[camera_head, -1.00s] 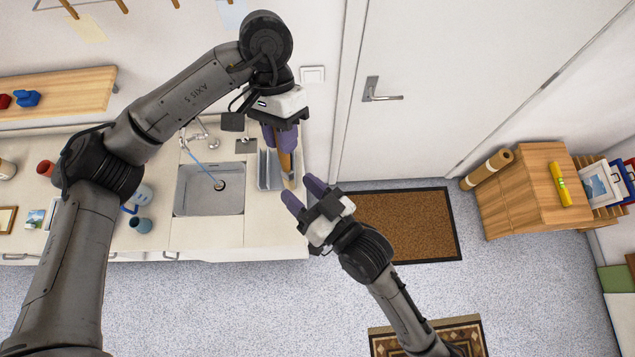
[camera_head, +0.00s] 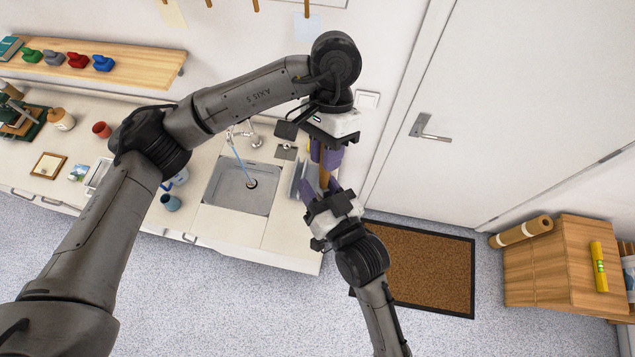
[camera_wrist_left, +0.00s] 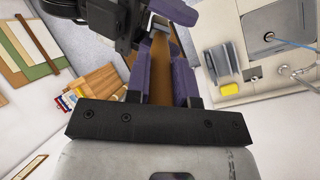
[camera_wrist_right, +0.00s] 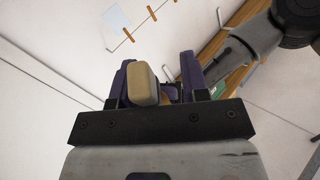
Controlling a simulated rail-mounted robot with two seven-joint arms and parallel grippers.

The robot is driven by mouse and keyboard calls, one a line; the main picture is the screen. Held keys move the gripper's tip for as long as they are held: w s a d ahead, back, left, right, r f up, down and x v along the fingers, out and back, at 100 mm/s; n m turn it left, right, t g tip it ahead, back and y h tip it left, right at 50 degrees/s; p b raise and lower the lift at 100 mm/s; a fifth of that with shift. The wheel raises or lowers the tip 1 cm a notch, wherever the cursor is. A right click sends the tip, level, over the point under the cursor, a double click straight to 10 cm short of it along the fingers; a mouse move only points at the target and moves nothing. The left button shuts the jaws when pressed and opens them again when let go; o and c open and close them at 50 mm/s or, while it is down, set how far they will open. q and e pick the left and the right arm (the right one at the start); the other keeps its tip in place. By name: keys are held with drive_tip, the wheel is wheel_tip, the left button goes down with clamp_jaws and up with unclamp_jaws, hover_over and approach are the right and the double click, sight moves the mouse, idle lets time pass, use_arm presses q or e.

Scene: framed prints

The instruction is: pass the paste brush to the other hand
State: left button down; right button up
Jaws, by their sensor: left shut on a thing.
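The paste brush (camera_head: 324,178) has a brown wooden handle. My left gripper (camera_head: 327,157) is shut on it above the counter's right end. In the left wrist view the brown handle (camera_wrist_left: 163,72) runs between the purple fingers towards my right gripper. My right gripper (camera_head: 321,189) is just below the left one, with its fingers on either side of the brush's lower part. In the right wrist view its fingers are apart, and the tan brush end (camera_wrist_right: 143,86) lies between them, nearer the left finger. I cannot tell whether they touch it.
The sink (camera_head: 243,188) and a grey rack (camera_head: 298,178) are in the counter area beside the grippers. A yellow sponge (camera_wrist_left: 230,90) shows by the rack in the left wrist view. A door (camera_head: 500,110) stands to the right, with a brown doormat (camera_head: 425,268) on the floor.

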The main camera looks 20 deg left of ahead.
clamp_jaws()
use_arm(q)
drive_tip(key=c, duration=0.9)
unclamp_jaws()
